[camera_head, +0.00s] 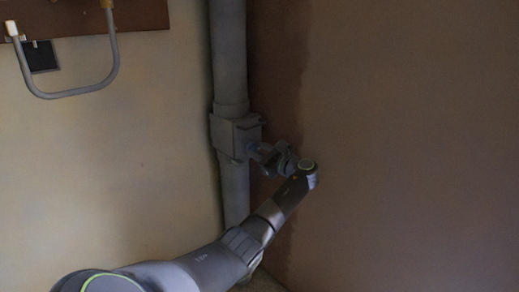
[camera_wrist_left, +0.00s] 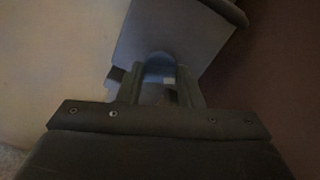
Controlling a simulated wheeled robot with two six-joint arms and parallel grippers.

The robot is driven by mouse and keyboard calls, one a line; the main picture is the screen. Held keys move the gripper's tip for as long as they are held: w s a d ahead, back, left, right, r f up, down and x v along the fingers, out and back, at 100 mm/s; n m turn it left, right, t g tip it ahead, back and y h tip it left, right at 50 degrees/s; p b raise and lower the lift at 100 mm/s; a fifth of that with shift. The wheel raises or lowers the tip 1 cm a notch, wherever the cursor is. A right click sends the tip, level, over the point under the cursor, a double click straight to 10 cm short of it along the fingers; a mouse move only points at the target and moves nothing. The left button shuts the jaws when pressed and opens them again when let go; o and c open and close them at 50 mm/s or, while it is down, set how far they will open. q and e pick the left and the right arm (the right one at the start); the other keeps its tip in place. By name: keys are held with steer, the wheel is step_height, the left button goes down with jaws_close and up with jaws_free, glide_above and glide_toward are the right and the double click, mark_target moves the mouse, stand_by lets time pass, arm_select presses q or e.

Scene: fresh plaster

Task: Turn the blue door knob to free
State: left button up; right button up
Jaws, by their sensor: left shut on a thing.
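A grey box (camera_head: 230,136) sits on a vertical grey pipe in the head view, and it shows as a pale tilted plate in the left wrist view (camera_wrist_left: 185,35). The blue knob (camera_wrist_left: 158,67) is on the face of this box. In the head view only a small bluish bit of the knob (camera_head: 251,148) shows beside the fingers. My left gripper (camera_head: 258,151) reaches the box from the right and is shut on the knob. In the left wrist view its fingers (camera_wrist_left: 160,88) stand on both sides of the knob. The knob's marking, if any, is too dark to read. My right gripper is in neither view.
The pipe (camera_head: 228,50) runs up the corner between a pale wall (camera_head: 130,150) and a brown wall (camera_head: 420,140). A bent grey tube (camera_head: 75,95) hangs from a brown board (camera_head: 80,20) at the upper left. The space right of my arm looks clear.

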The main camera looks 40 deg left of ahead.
arm_select(q)
steer(key=n, duration=0.2)
steer(key=shift+s+n, duration=0.1)
steer(key=shift+n, duration=0.2)
steer(key=shift+f+n, duration=0.1)
steer(key=shift+n, duration=0.8)
steer(key=n, duration=0.3)
steer(key=shift+f+n+b, duration=0.15)
steer(key=shift+n+b, duration=0.15)
steer(key=shift+b, duration=0.05)
steer(key=shift+n+b, duration=0.45)
steer(key=shift+n, duration=0.65)
steer(key=shift+s+f+n+b, duration=0.1)
steer(key=shift+n+b, duration=0.75)
steer(key=shift+n, duration=1.05)
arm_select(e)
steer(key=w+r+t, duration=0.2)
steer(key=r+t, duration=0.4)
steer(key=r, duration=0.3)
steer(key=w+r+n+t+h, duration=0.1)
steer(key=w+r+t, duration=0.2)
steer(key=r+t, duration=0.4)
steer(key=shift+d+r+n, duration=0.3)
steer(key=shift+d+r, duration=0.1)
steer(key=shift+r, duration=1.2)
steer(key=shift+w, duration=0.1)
